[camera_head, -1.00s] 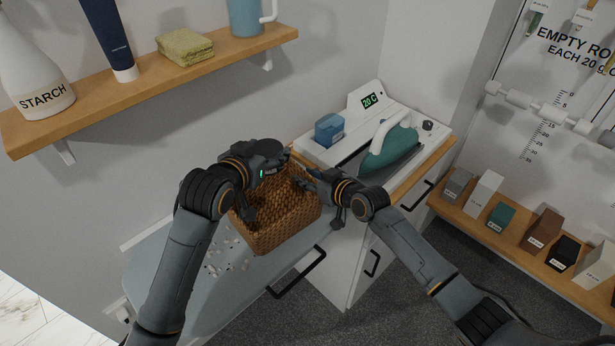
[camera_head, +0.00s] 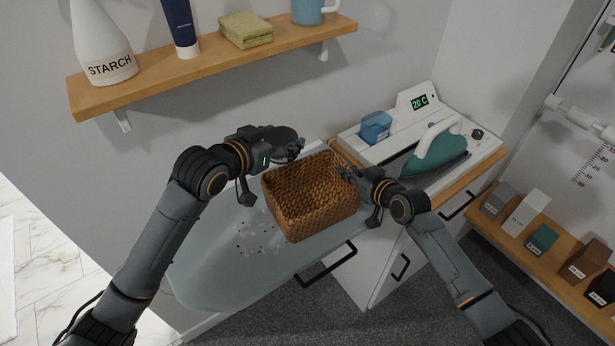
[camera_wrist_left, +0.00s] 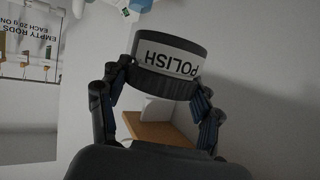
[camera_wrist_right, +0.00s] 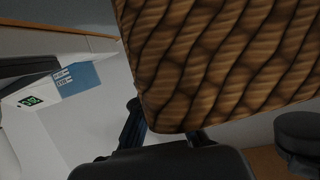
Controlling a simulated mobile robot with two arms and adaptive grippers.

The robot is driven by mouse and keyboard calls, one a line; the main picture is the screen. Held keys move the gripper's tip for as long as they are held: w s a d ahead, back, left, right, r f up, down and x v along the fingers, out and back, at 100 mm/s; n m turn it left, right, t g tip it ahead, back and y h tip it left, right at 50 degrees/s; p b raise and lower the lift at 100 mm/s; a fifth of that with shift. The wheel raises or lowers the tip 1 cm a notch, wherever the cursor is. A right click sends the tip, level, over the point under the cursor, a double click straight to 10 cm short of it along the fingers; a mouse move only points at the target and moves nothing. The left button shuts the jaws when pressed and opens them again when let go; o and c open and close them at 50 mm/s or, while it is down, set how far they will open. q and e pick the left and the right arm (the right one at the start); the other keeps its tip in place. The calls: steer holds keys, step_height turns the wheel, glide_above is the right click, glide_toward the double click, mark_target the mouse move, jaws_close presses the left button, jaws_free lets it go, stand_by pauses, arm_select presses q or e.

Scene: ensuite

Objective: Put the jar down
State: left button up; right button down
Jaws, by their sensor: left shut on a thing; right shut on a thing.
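The polish jar (camera_wrist_left: 170,62) is black with a white POLISH label, upside down in the left wrist view. My left gripper (camera_wrist_left: 155,100) is shut around it; in the head view this gripper (camera_head: 278,152) is just behind the basket's back left corner, with the dark jar (camera_head: 282,136) at its tip. The jar is held up, apart from any surface that I can make out. My right gripper (camera_head: 358,182) is shut on the right wall of the woven basket (camera_head: 312,200). The basket also fills the top of the right wrist view (camera_wrist_right: 220,60).
The basket is on the pale ironing board (camera_head: 215,265), beside scattered small bits (camera_head: 260,240). The board's left part is bare. A teal iron (camera_head: 438,150) and blue container (camera_head: 376,127) are on the white unit at right. A wooden shelf (camera_head: 210,65) with a starch bottle (camera_head: 104,50) hangs above.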

arm_select(q)
step_height(320, 180, down, 9)
steer(key=shift+f, duration=0.15)
steer(key=shift+f, duration=0.1)
stand_by(0.3)
steer(key=shift+f, duration=0.5)
steer(key=o, duration=1.3)
steer(key=shift+o, duration=0.2)
steer(key=r+v, duration=0.1)
steer(key=v, duration=1.1)
